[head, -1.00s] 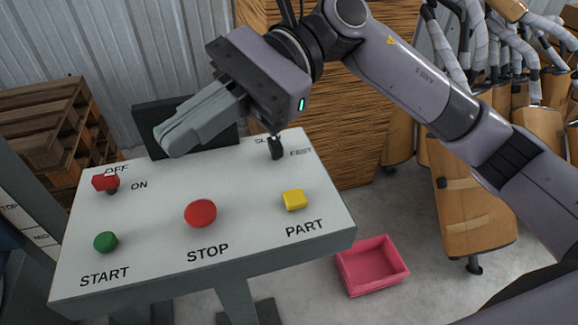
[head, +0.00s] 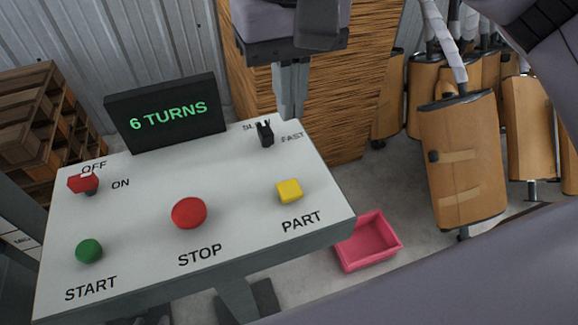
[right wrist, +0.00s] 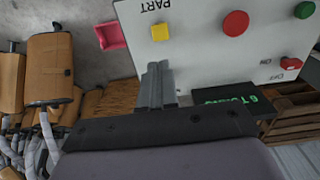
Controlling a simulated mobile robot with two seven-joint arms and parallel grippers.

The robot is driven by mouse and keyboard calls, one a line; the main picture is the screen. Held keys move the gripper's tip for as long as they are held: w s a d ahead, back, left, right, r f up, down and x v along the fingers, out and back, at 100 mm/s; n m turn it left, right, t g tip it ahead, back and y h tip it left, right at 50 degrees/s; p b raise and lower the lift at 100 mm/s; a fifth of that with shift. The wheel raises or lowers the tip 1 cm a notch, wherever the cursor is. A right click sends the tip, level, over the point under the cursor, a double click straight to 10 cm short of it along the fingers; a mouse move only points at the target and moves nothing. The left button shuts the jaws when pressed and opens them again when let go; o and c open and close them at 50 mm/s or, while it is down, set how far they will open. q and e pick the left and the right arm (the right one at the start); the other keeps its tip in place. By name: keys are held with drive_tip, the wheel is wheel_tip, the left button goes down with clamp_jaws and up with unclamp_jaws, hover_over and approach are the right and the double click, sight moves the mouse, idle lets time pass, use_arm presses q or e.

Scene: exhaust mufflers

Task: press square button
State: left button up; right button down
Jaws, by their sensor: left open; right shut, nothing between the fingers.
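The square button is yellow (head: 289,190) and sits above the word PART on the grey-white control panel (head: 140,222). It also shows in the right wrist view (right wrist: 160,32). My right gripper (head: 290,114) is shut and empty. It points down by the panel's far edge, behind the slider switch and apart from the square button. In the right wrist view its fingers (right wrist: 157,68) lie just below the square button in the picture. My left gripper is not in view.
The panel also has a round red STOP button (head: 189,213), a green START button (head: 89,251), a red OFF/ON switch (head: 84,183) and a black SLOW/FAST slider (head: 265,133). A display (head: 167,113) reads "6 TURNS". A pink bin (head: 368,241) stands on the floor at right.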

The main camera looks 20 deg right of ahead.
sight(290, 189)
wheel_tip(290, 189, down, 14)
drive_tip(key=shift+f+p, duration=0.1)
drive_tip(key=shift+p, duration=0.75)
